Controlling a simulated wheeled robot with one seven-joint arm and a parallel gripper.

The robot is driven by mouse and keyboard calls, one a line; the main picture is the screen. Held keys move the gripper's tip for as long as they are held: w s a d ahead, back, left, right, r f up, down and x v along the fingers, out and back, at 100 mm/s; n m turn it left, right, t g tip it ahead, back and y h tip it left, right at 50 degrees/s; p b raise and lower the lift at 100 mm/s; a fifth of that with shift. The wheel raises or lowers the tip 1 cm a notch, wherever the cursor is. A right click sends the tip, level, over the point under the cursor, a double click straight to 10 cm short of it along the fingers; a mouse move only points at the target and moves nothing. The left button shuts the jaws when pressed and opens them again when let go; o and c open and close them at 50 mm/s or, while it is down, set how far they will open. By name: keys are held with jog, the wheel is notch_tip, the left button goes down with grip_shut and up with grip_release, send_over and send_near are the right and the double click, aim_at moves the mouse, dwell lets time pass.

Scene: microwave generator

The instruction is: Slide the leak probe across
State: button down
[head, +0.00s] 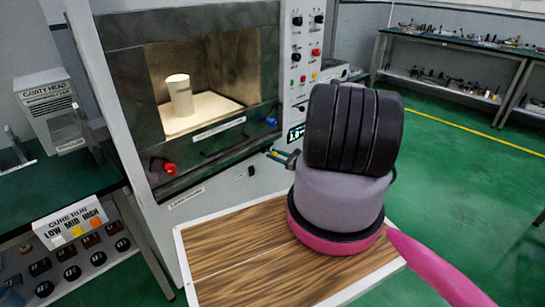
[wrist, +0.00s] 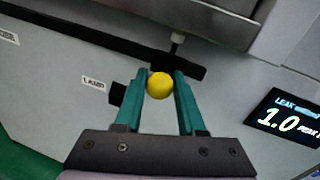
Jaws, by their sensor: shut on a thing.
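A yellow round knob (wrist: 160,86), which looks like the leak probe's handle, sits between the teal fingers of my gripper (wrist: 160,76) in the wrist view. The fingers are shut on it. Behind it a long dark rail (wrist: 110,43) runs along the pale front panel, and the knob is near the rail's right end. In the head view my gripper (head: 279,156) reaches the panel below the microwave opening, at its right side. My own arm hides part of the panel there, and the probe is too small to make out clearly.
A lit leak display (wrist: 285,122) reading 1.0 is right of the fingers. A dark lamp knob (wrist: 117,94) is close to the left finger. In the head view a pale cylinder (head: 179,97) stands inside the open cavity. A wooden board (head: 225,250) lies below my arm.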

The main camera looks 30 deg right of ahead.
jog(key=c, duration=0.5)
grip_release()
jog(key=v, duration=1)
jog(key=shift+s+d, duration=0.2)
jog(key=shift+s, duration=0.15)
